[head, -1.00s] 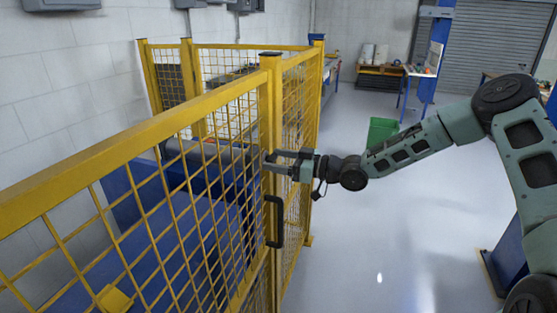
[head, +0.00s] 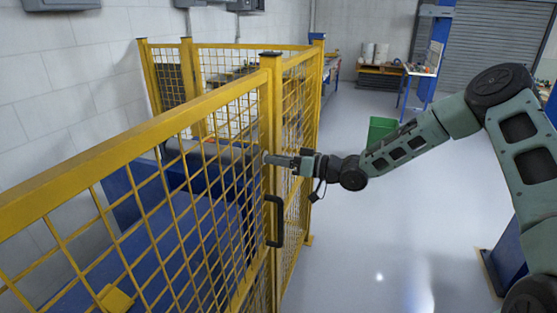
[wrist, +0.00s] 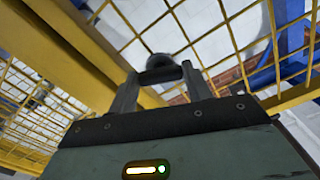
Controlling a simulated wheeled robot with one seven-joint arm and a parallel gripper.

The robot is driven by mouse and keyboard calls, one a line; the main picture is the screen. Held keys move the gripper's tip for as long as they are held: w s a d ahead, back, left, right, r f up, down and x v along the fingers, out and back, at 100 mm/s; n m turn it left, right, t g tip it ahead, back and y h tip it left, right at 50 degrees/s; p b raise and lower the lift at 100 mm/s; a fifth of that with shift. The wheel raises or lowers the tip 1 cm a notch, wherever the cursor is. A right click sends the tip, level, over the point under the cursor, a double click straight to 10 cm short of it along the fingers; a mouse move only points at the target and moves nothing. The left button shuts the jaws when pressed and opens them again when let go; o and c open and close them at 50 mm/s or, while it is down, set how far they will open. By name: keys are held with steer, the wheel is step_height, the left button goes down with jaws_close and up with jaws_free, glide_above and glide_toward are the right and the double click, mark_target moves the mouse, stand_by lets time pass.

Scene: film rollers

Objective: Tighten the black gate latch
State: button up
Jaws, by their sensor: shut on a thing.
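The black gate latch (wrist: 158,62) shows in the wrist view as a dark rounded knob with a short bar between my fingertips. My gripper (wrist: 160,76) is shut on it, with one finger on each side. In the head view my gripper (head: 269,159) reaches the yellow gate post from the right, above the black gate handle (head: 275,221). There the latch is small and mostly hidden by the fingers. The yellow mesh gate (head: 180,210) stands along the left, its end against the post.
Yellow mesh fencing (head: 299,120) runs back behind the post, and blue machinery (head: 170,235) stands inside it. A green bin (head: 382,129) stands on the floor behind my arm. The floor (head: 360,245) right of the fence is clear.

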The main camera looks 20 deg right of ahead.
steer(key=m+p, duration=0.3)
steer(key=m, duration=0.9)
steer(key=shift+m, duration=0.3)
stand_by(0.4)
steer(key=o, duration=1)
steer(key=b+v, duration=0.5)
steer(key=v, duration=1.2)
steer(key=shift+s+d, duration=0.1)
steer(key=shift+d, duration=0.1)
steer(key=shift+a, duration=0.1)
